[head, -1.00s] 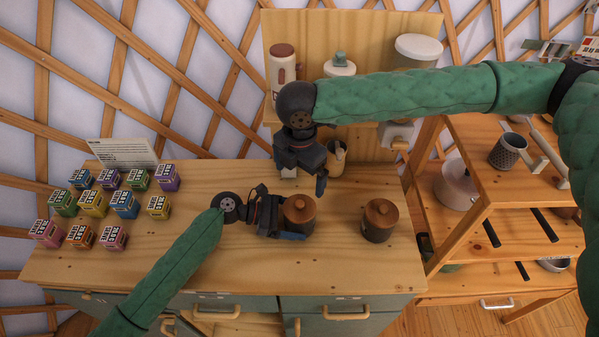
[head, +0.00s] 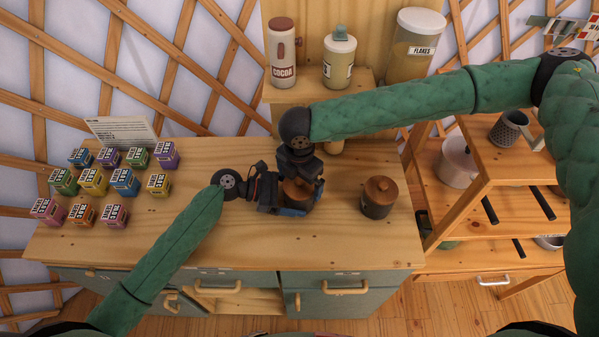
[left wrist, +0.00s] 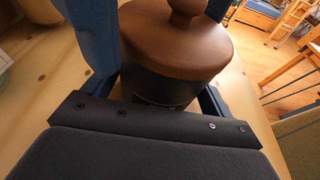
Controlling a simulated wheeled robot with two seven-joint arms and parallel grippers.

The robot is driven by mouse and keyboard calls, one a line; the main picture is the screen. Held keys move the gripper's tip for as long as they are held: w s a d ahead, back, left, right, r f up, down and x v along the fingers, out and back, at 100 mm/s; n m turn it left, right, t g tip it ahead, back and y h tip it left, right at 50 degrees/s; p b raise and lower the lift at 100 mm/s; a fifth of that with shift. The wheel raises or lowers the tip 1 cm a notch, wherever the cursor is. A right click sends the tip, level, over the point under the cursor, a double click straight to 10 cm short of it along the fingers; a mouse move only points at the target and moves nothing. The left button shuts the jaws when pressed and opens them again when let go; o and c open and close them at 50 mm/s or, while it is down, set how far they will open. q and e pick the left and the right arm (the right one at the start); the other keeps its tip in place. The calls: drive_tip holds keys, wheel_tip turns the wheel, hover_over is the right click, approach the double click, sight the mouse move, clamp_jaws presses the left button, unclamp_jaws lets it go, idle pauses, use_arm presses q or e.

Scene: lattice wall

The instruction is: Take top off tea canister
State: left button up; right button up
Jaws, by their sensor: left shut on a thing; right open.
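A dark tea canister with a brown wooden knobbed lid (head: 297,194) stands on the wooden counter, partly hidden by my grippers in the head view. In the left wrist view the lid (left wrist: 175,40) sits on the dark canister body (left wrist: 165,87). My left gripper (head: 290,205) is shut around the body from the left. My right gripper (head: 308,184) is open and points down from above at the lid; whether it touches the lid cannot be told. A second, similar canister (head: 379,197) stands to the right with its lid on.
Several small coloured boxes (head: 124,181) and a white card (head: 122,132) stand at the left of the counter (head: 240,240). A shelf behind holds a cocoa canister (head: 283,55), a pump-top jar (head: 339,60) and a flakes jar (head: 414,45). The counter's front middle is clear.

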sight(299, 179)
drive_tip(key=shift+f, duration=0.15)
drive_tip(key=shift+c, duration=0.2)
drive_tip(key=c, duration=0.9)
drive_tip(key=shift+r, duration=2.55)
use_arm(q)
drive_tip(key=o, duration=0.8)
drive_tip(key=shift+c, duration=0.2)
drive_tip(key=shift+a+r, duration=0.1)
drive_tip(key=shift+a, duration=0.05)
use_arm(e)
drive_tip(key=shift+r, duration=0.15)
